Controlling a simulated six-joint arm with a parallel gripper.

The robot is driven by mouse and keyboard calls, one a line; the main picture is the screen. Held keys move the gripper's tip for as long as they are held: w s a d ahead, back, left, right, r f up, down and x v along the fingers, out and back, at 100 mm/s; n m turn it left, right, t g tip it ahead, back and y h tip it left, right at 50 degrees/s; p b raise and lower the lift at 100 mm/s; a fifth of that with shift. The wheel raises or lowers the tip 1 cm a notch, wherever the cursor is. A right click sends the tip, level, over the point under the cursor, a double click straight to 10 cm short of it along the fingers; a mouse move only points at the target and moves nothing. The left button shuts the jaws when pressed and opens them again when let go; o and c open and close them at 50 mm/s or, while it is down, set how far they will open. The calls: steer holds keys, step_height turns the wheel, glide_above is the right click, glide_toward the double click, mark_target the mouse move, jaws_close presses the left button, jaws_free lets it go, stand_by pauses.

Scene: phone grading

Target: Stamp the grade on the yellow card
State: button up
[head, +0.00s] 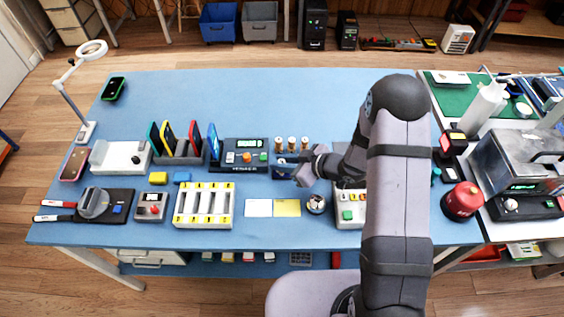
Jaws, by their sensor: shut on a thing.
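The yellow card (287,208) lies flat on the blue table, directly right of a white card (258,208). My gripper (289,162) is behind the yellow card and in front of that row, reaching in from the right. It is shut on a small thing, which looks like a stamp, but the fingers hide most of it. A dark blue block (283,173), perhaps an ink pad, lies just under the fingertips. I cannot tell whether the held thing touches it.
A white tray with yellow-marked slots (203,206) stands left of the cards. A small round pot (316,204) stands right of the yellow card.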

stand_by(0.3)
steer(key=shift+r+p, duration=3.3)
steer(key=shift+r, duration=0.2)
steer(key=shift+d+r+p, duration=0.2)
steer(key=shift+d+p, duration=0.05)
steer(key=shift+p, duration=0.05)
steer(key=s+d+f+p, duration=0.1)
steer(key=s+p, duration=0.3)
steer(key=s, duration=0.8)
steer(key=shift+f, duration=0.2)
steer(key=shift+f, duration=0.15)
steer(key=shift+f+b, duration=2.4)
steer(key=shift+f, duration=0.45)
